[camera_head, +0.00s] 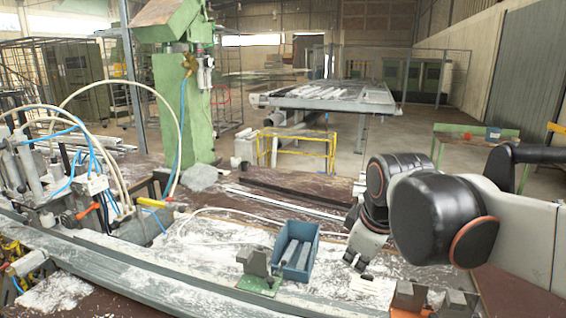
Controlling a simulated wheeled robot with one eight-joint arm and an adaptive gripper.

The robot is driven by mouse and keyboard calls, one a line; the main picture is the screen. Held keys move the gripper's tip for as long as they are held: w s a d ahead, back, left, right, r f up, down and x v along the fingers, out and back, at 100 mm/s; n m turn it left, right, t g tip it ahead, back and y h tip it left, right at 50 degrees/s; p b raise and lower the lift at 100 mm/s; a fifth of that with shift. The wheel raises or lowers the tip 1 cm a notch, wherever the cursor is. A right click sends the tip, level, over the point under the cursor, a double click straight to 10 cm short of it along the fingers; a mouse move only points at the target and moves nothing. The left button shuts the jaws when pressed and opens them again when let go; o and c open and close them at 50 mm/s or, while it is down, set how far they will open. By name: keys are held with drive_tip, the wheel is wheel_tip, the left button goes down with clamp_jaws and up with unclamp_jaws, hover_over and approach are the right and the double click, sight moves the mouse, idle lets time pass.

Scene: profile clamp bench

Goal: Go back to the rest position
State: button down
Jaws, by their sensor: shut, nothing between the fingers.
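My gripper (357,262) is at the end of my arm, which comes in from the right of the head view. It is low over the white-dusted bench (215,262), just right of a blue bin (313,262). Its fingers are shut with nothing visible between them, pointing down. Whether the fingertips touch the bench is too small to tell. The blue bin holds several grey metal profile pieces (292,252).
A clamp on a green base (262,284) stands left of the bin. An orange clamp (411,297) stands at the front right. Hoses and a clamp machine (60,185) fill the left. A green column (184,105) rises behind the bench. Long strips (290,204) lie toward the back.

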drive_tip(key=s+d+f+m+t+b, duration=0.2)
drive_tip(key=s+d+f+m, duration=0.3)
drive_tip(key=s+f+m, duration=0.5)
drive_tip(key=s+b, duration=0.1)
drive_tip(key=s, duration=0.2)
drive_tip(key=shift+s+f+m+h+b, duration=0.2)
drive_tip(key=shift+f+m+h+b, duration=0.1)
drive_tip(key=shift+b, duration=0.1)
drive_tip(key=shift+d, duration=0.1)
